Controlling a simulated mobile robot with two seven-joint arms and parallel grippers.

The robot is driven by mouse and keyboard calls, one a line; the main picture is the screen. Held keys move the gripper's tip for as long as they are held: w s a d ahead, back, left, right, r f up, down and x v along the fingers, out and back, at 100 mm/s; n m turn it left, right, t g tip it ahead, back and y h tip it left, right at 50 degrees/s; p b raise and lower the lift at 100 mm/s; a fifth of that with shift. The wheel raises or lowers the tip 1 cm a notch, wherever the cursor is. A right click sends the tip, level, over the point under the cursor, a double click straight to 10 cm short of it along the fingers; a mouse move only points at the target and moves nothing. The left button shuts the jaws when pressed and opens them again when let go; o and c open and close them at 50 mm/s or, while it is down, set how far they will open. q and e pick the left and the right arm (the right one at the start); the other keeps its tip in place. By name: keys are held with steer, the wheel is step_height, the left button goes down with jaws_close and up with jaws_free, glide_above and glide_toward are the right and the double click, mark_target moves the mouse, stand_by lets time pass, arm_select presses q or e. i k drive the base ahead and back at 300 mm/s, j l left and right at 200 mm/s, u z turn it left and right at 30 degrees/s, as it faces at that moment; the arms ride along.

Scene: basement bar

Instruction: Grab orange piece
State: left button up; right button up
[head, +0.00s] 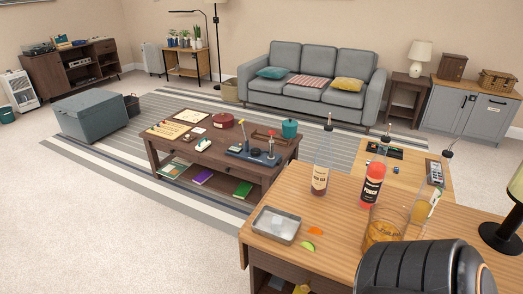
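A small orange piece (315,231) lies flat on the wooden bar counter (345,262), just right of a metal tray. A green lime wedge (308,246) lies close by on its near side. Neither gripper shows in the head view. A dark, rounded link of my arm (425,270) fills the bottom right and hides part of the counter; no fingers are visible on it.
A metal tray (263,232) with clear ice-like pieces stands left of the orange piece. A brown-labelled bottle (320,180), red punch bottle (372,185) and glass with amber contents (383,232) stand behind and right. A dark lamp (500,236) stands far right.

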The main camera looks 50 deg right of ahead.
mark_target(314, 230)
steer(key=i+j+z, duration=0.1)
steer(key=i, duration=0.25)
steer(key=i+j+z, duration=0.1)
steer(key=i, duration=0.3)
steer(key=i+j+z, duration=0.1)
steer(key=i, duration=0.25)
steer(key=i+z, duration=0.15)
steer(key=z, duration=0.3)
steer(key=i+z, duration=0.15)
steer(key=z, duration=0.3)
steer(key=i+j+z, duration=0.15)
steer(key=z, duration=0.3)
steer(key=i+j+z, duration=0.1)
steer(key=z, duration=0.3)
steer(key=i+j+z, duration=0.1)
steer(key=j+z, duration=0.15)
steer(key=z, duration=0.2)
steer(key=i+j+z, duration=0.1)
steer(key=z, duration=0.35)
steer(key=j, duration=0.1)
